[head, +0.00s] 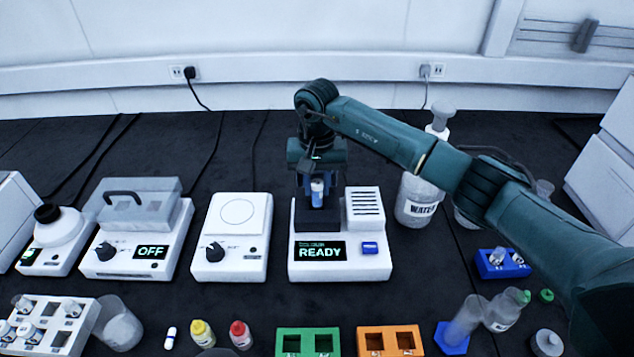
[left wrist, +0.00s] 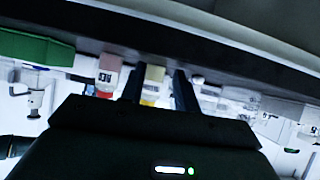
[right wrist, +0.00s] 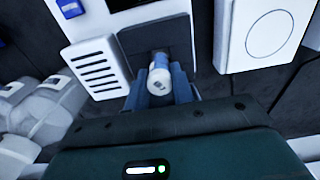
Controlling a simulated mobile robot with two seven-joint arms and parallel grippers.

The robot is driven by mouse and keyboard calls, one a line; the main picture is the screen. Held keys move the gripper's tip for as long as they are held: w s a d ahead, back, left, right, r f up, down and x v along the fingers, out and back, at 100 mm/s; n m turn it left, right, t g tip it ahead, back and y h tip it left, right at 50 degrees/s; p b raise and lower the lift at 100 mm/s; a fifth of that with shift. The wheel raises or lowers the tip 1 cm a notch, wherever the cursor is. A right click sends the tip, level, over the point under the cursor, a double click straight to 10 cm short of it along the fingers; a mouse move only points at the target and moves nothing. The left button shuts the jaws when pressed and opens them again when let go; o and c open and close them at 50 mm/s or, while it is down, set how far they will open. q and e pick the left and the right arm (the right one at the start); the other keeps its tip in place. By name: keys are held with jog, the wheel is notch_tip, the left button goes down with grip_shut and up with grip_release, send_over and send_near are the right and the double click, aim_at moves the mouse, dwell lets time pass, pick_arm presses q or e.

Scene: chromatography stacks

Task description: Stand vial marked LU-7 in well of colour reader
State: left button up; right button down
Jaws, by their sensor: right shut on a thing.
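The colour reader (head: 340,270) is a white box with a lit READY display and a dark block (head: 317,221) at its back left. My right gripper (head: 317,200) points down at that block and is shut on a small white-capped vial (head: 317,187). In the right wrist view the vial (right wrist: 160,76) stands between the fingers in front of the dark block (right wrist: 150,36). Its marking is not readable, and I cannot tell whether its base is in the well. My left gripper (left wrist: 158,88) shows only in its wrist view, fingers apart, with nothing held between them.
A stirrer-like box (head: 231,235) stands left of the reader, with an OFF-display device (head: 137,237) beyond. A WATER bottle (head: 418,200) stands to the right. Green (head: 308,341) and orange (head: 390,340) racks and small yellow (head: 202,332) and red (head: 240,334) bottles lie along the front.

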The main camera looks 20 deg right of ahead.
aim_at(318, 197)
jog(key=shift+f+b, duration=0.85)
jog(key=shift+f, duration=0.1)
jog(key=shift+f, duration=0.25)
jog(key=shift+f+b, duration=0.4)
jog(key=shift+b, duration=0.3)
jog(key=shift+f, duration=0.1)
jog(key=shift+s+f, duration=0.1)
jog(key=shift+s, duration=0.05)
jog(key=c, duration=0.7)
grip_release()
jog(key=shift+f, duration=0.1)
jog(key=shift+r+p, duration=0.55)
jog(key=shift+r, duration=0.65)
jog(key=shift+w+r+p, duration=0.15)
jog(key=shift+r+p, duration=0.4)
jog(key=shift+r, duration=0.7)
jog(key=shift+w+r+p, duration=0.1)
jog(key=shift+r+p, duration=0.45)
jog(key=shift+r, duration=0.65)
